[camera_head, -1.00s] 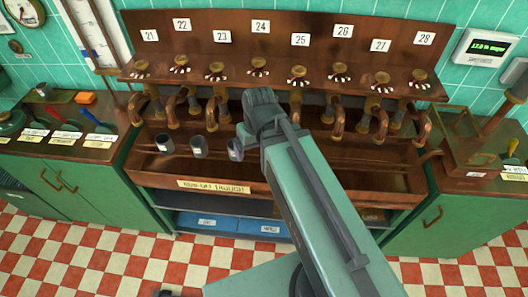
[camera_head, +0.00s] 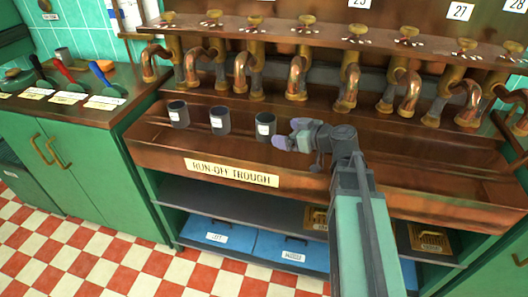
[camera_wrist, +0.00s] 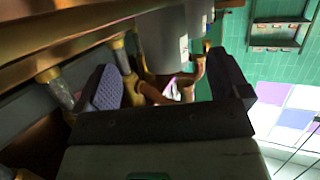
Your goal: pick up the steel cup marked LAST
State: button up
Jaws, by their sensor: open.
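Three grey steel cups stand in a row on the copper run-off trough (camera_head: 400,168): a left cup (camera_head: 178,117), a middle cup (camera_head: 220,123) and a right cup (camera_head: 264,128). Each has a white label, too small to read, so I cannot tell which is marked LAST. My gripper (camera_head: 288,135) is open and empty, just right of the right cup, its fingers pointing left towards it. In the wrist view my gripper (camera_wrist: 158,62) has its two fingers apart, with a grey cup (camera_wrist: 163,42) ahead between them and another grey shape partly behind it.
Bent copper pipes and taps (camera_head: 296,75) line the back above the trough. A sign (camera_head: 232,173) reads RUN-OFF TROUGH. Blue bins (camera_head: 285,250) sit on the shelf below. A green cabinet (camera_head: 85,180) with coloured-handled tools stands at the left. The trough's right part looks clear.

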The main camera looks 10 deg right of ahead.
aim_at(273, 131)
jog(key=shift+r, duration=0.1)
jog(key=shift+w+a, duration=0.15)
jog(key=shift+w, duration=0.05)
jog(key=b+x, duration=0.2)
jog(key=x, duration=0.5)
jog(key=shift+s+a, duration=0.1)
jog(key=shift+a, duration=0.1)
jog(key=c, duration=1)
